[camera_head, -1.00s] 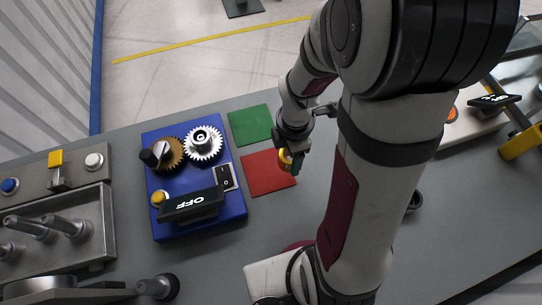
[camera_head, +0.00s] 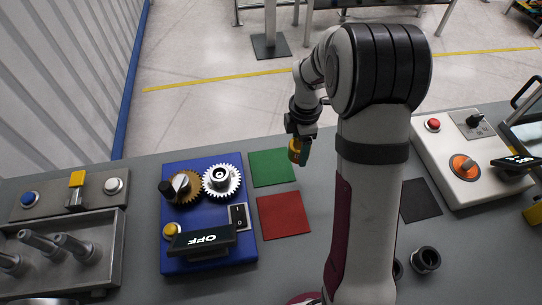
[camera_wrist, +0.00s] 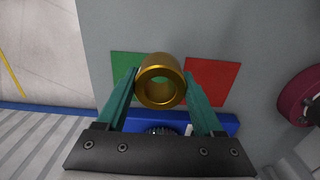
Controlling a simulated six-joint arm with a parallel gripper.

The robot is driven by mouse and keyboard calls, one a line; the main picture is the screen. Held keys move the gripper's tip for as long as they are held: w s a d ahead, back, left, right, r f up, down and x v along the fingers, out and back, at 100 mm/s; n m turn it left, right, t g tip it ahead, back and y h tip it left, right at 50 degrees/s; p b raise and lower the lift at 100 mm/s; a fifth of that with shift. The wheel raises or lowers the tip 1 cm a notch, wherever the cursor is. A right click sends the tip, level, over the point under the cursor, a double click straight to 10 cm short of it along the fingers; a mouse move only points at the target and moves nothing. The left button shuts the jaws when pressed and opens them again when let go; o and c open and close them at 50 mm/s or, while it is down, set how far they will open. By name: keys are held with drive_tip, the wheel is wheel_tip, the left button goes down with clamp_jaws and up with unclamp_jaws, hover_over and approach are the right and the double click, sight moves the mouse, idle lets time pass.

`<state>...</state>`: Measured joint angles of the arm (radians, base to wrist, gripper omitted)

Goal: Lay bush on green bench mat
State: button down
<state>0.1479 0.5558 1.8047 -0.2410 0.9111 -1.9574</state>
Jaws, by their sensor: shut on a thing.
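The bush is a short gold-coloured ring (camera_head: 295,150), also seen in the wrist view (camera_wrist: 161,61) with its open bore facing the camera. My gripper (camera_head: 299,152) is shut on it, with one green finger on each side in the wrist view (camera_wrist: 160,76). The green bench mat (camera_head: 271,168) lies flat on the grey bench and is bare. In the head view the bush shows just right of the mat's upper right corner, apparently held above the bench. In the wrist view the green mat (camera_wrist: 124,66) shows left of the bush, partly behind a finger.
A red mat (camera_head: 284,216) lies just in front of the green one. The blue drive unit (camera_head: 207,255), with gears, a switch and an OFF display, stands left of both mats. A dark mat (camera_head: 420,200) and a white control box (camera_head: 455,180) are at right.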

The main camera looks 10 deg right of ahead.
hover_over(271, 166)
wheel_tip(271, 166, down, 4)
drive_tip(key=shift+f, duration=0.25)
wheel_tip(271, 166, down, 3)
drive_tip(key=shift+f, duration=0.45)
drive_tip(key=shift+f, duration=0.15)
unclamp_jaws()
